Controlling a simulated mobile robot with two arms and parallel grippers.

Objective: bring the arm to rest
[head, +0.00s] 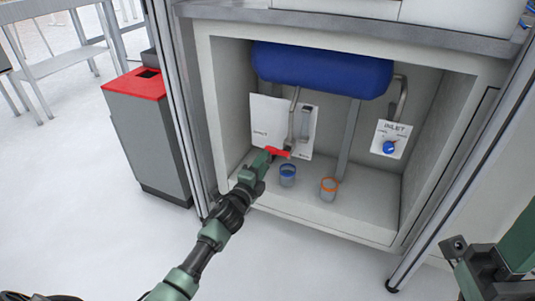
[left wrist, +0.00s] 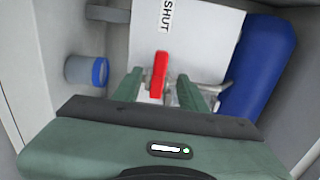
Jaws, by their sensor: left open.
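My left arm (head: 215,232) reaches from the bottom of the head view into the open cabinet (head: 225,90). Its green gripper (head: 272,157) is at a red lever handle (head: 279,152) on the pipework. In the left wrist view, the red handle (left wrist: 159,74) stands between the two open fingers of the gripper (left wrist: 165,88). I cannot tell whether either finger touches it. Behind it is a white panel (left wrist: 195,40) with the word SHUT. My right arm (head: 495,268) shows only in part at the lower right of the head view; its fingertips are not visible.
A blue tank (head: 320,70) hangs at the cabinet top. A blue-rimmed cup (head: 288,176) and an orange-rimmed cup (head: 328,189) stand on the cabinet floor. An INLET plate with a blue knob (head: 389,148) is at right. A red-topped bin (head: 147,130) stands left. Open floor lies in front.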

